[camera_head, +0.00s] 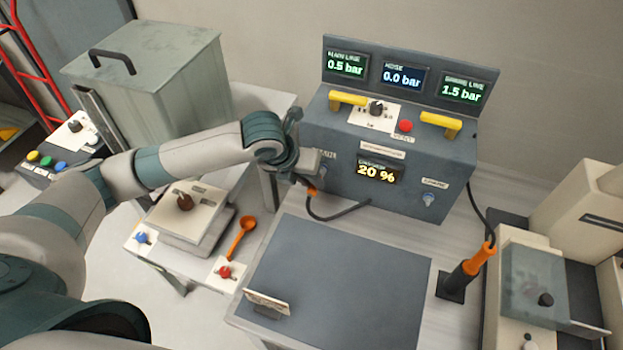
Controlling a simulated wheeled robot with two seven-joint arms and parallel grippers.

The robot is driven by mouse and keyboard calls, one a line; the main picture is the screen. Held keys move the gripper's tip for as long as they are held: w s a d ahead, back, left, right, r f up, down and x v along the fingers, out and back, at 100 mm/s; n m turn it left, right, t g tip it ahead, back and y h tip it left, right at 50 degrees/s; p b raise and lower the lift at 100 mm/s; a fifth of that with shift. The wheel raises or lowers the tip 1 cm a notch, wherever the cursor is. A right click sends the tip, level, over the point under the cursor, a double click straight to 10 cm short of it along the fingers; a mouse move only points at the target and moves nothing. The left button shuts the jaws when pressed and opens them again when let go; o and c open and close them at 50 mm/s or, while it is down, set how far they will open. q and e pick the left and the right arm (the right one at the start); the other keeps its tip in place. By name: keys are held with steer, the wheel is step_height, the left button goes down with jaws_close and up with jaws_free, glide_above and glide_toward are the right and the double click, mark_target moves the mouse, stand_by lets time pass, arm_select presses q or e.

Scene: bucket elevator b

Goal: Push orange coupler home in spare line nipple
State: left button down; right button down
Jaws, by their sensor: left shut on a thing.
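My left gripper (304,180) is at the left part of the grey console's front face, shut on the orange coupler (312,191). Only a small part of the coupler shows below the fingers. A dark hose (340,216) runs from it in a loop to the right. A nipple (428,199) sticks out low on the right of the console's front, under a small label that is hard to read. The coupler is well left of this nipple and apart from it. Whether the coupler touches anything behind the gripper is hidden. My right gripper is not in view.
The console (385,150) has yellow handles, a red button and screens reading main line 0.5, hose 0.0, spare line 1.5 bar. A dark mat (335,270) lies in front, with a small card stand (267,304). An orange-and-black handle (472,264) stands in a holder at right.

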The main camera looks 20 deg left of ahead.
arm_select(q)
steer(key=shift+s+p, duration=0.4)
steer(key=shift+s, duration=0.1)
steer(key=shift+s, duration=0.25)
stand_by(0.8)
steer(key=shift+s, duration=0.15)
steer(key=s+p, duration=0.2)
steer(key=s, duration=0.1)
steer(key=shift+s+a, duration=0.1)
steer(key=shift+s, duration=0.05)
stand_by(0.5)
steer(key=shift+s, duration=0.2)
stand_by(0.3)
steer(key=shift+s+a+p, duration=0.1)
steer(key=shift+s+p, duration=1.05)
steer(key=shift+s, duration=0.7)
